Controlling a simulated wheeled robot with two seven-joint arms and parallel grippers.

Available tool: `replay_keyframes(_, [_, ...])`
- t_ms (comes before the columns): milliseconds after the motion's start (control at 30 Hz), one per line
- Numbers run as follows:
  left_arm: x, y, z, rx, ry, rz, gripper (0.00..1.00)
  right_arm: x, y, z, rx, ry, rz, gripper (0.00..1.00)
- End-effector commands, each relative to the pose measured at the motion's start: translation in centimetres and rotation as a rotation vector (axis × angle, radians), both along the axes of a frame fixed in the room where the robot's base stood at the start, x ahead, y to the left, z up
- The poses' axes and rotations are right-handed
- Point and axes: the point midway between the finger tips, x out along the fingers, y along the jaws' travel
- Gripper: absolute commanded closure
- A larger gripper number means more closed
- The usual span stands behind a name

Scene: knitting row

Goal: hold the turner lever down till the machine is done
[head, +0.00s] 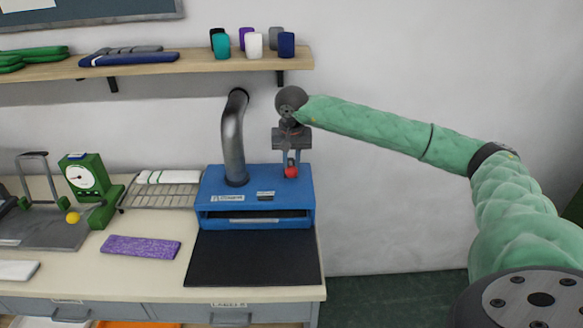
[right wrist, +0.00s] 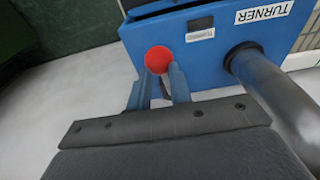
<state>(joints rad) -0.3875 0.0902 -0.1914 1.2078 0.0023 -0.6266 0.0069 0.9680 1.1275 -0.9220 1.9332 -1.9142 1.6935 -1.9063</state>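The turner is a blue machine (head: 215,185) at the right end of the table, with a label reading TURNER in the right wrist view (right wrist: 263,14). Its lever has a round red knob (head: 291,172), also seen in the right wrist view (right wrist: 158,58). My right gripper (head: 291,165) points down at the knob. Its two fingers sit at either side of the knob, about a knob's width apart, and appear shut on it. The lever's stem is mostly hidden. My left gripper is not in view.
A grey pipe (head: 234,140) rises from the turner beside my gripper. A black mat (head: 250,262) lies in front. A purple knitted strip (head: 141,246), a wire rack (head: 165,195) and a green dial device (head: 88,185) stand left.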

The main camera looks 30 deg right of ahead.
Motion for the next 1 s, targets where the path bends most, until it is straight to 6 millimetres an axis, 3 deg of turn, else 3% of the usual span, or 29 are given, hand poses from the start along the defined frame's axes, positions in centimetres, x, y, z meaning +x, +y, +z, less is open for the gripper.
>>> replay_keyframes(1000, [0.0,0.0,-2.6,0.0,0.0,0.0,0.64,-0.1,0.0,-2.9,-0.001,0.001,0.0,0.8])
